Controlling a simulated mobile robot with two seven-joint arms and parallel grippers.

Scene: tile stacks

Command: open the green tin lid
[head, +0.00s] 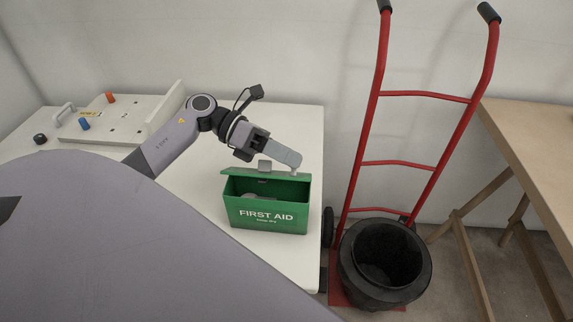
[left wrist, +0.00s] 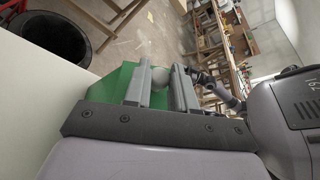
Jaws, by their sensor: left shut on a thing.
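The green first aid tin (head: 267,216) stands near the right edge of the white table. Its lid (head: 232,173) is raised at the back, so the dark inside shows with something grey in it, too shaded to name. My left gripper (head: 294,168) comes in over the tin from behind and is shut on a small pale knob at the lid's right part. In the left wrist view the round knob (left wrist: 160,77) sits between the two fingers, with green tin surface (left wrist: 108,88) beside them. The fingers partly hide the lid. My right gripper is not in view.
A grey-white panel (head: 118,120) with a handle and coloured knobs lies at the back left of the table (head: 300,120). A red hand truck (head: 365,163) with a black bucket (head: 385,265) stands right of the table. A wooden table (head: 540,135) is at far right.

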